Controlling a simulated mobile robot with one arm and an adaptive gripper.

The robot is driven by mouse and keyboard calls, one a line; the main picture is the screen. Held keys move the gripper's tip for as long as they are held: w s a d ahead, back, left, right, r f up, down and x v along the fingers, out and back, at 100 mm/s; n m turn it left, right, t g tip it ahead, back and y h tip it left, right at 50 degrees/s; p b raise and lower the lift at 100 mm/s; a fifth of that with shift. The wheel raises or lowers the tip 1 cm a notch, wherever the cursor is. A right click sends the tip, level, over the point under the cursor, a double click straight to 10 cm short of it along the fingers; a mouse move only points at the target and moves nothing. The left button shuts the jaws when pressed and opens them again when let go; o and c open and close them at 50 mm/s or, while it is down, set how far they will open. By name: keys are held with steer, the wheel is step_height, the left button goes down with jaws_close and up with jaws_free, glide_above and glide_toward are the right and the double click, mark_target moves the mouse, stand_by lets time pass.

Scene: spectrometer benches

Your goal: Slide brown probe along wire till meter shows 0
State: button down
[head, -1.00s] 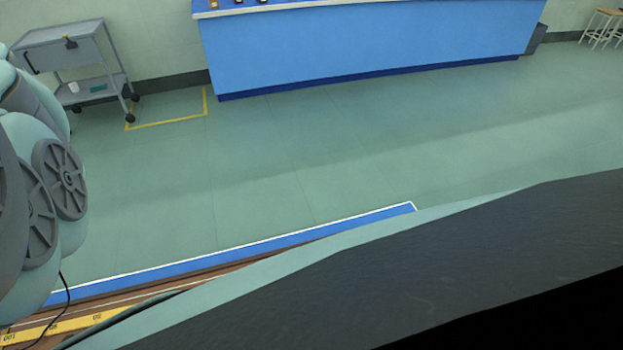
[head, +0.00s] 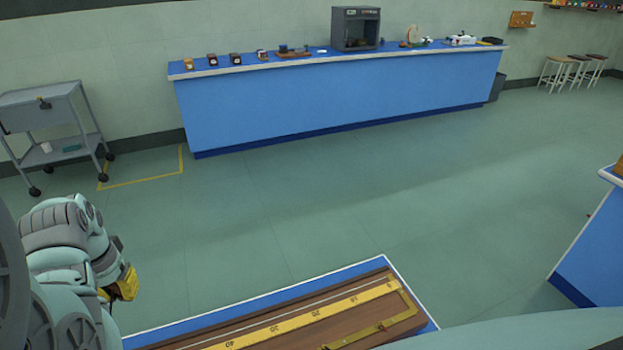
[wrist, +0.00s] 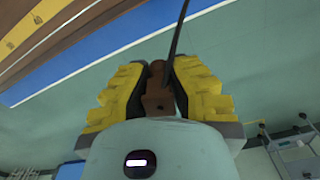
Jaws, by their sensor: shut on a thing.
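My gripper (head: 123,285) is at the lower left in the head view, over the floor just beyond the left end of the visible bench edge. In the wrist view my gripper (wrist: 157,95) is shut on the brown probe (wrist: 157,88), between its yellow-and-black fingers. A dark lead (wrist: 180,35) runs up from the probe. The wooden wire board (head: 372,325) with its yellow scale (head: 318,313) lies on the near blue bench. A thin pale wire runs along it. The probe appears apart from the board. I cannot pick out the meter or its reading.
A long blue bench (head: 330,105) along the wall holds several small instruments and a grey cabinet (head: 355,28). A grey trolley (head: 45,120) stands at left. Another blue bench (head: 590,250) is at right. Stools (head: 560,72) stand far right. The floor between is clear.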

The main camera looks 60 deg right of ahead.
mark_target(182, 349)
steer(key=s+f+m, duration=0.1)
steer(key=s+f, duration=0.1)
steer(key=s, duration=0.1)
steer(key=s+d+f+m, duration=0.1)
steer(key=s+f, duration=0.1)
steer(key=s, duration=0.2)
steer(key=s+d+f, duration=0.1)
steer(key=s+f, duration=0.1)
steer(key=s, duration=0.2)
steer(key=shift+s+d+f+m+b, duration=0.15)
steer(key=shift+m+b, duration=0.2)
steer(key=shift+m, duration=0.05)
steer(key=shift+f+b, duration=1.5)
steer(key=shift+f, duration=1.1)
steer(key=shift+f+b, duration=0.35)
steer(key=shift+b, duration=0.15)
steer(key=shift+f+b, duration=0.2)
steer(key=shift+b, duration=0.1)
stand_by(0.7)
steer(key=c, duration=0.9)
jaws_free()
steer(key=shift+r, duration=0.15)
